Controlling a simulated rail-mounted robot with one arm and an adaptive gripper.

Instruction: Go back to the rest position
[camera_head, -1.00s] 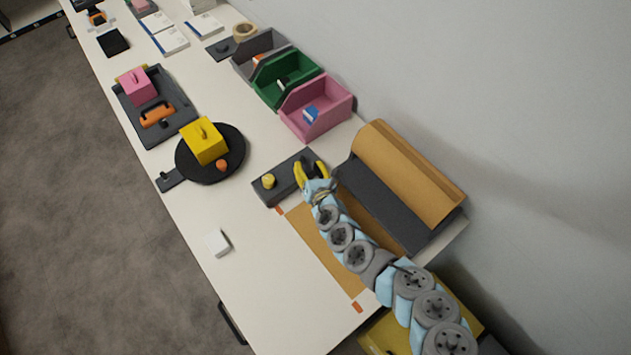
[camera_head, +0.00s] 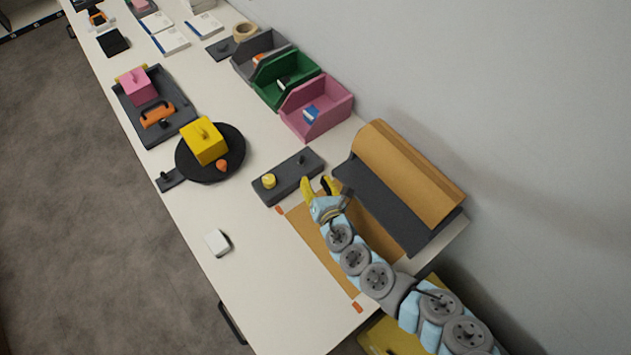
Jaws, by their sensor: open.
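My gripper (camera_head: 318,186) has yellow fingertips spread apart with nothing between them. It is near the far edge of the brown sheet (camera_head: 292,226), just in front of the dark grey block (camera_head: 291,179). The block carries a yellow round knob (camera_head: 268,181) at its left and a small dark knob at its right. My arm reaches in from the lower right and hides part of the brown sheet.
A brown roll on a dark base (camera_head: 412,172) stands right of my gripper. Pink (camera_head: 327,121), green (camera_head: 273,88) and grey bins line the wall. A yellow box (camera_head: 205,140) sits on a round black plate (camera_head: 237,158). A white block (camera_head: 217,242) lies on bare table at left.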

